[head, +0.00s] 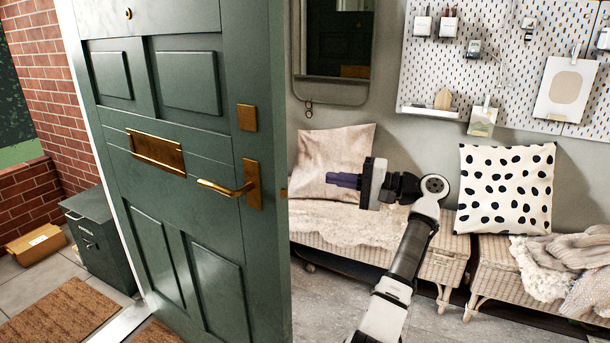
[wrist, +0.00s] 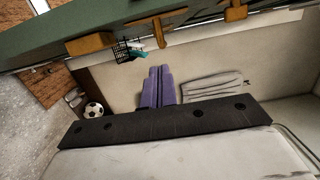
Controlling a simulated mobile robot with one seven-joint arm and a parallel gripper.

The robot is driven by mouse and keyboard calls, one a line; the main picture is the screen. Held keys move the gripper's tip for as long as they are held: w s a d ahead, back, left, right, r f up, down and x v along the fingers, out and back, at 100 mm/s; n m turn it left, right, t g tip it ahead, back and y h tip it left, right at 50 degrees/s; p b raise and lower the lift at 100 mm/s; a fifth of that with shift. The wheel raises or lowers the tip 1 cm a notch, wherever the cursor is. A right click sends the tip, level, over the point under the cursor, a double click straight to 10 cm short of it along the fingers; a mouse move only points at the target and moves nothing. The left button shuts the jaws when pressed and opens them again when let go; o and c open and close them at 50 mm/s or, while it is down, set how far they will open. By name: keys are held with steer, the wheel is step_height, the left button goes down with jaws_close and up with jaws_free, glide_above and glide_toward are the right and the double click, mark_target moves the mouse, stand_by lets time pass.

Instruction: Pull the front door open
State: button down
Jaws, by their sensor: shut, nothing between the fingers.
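The green front door (head: 205,150) stands open in the head view, its free edge toward the right. Its brass lever handle (head: 228,187) sits near that edge, with a brass letter plate (head: 156,151) to the left. My gripper (head: 343,181) is just right of the door's edge, its purple fingers pointing left, shut and empty. It appears apart from the door; the depth between them is hard to judge. In the wrist view the closed fingers (wrist: 159,87) point up toward a green strip of the door (wrist: 190,14) with brass fittings (wrist: 235,10).
Left of the door are a doormat (head: 62,315), a dark parcel box (head: 102,240) and a cardboard parcel (head: 36,243) by a brick wall. Behind my arm stand wicker benches (head: 440,262) with cushions. A football (wrist: 93,110) shows in the wrist view.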

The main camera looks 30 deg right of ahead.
steer(key=w+a+p, duration=0.2)
steer(key=w+a, duration=0.2)
steer(key=a, duration=0.6)
steer(key=shift+w+p, duration=0.2)
steer(key=shift+p, duration=0.2)
steer(key=shift+a, duration=0.1)
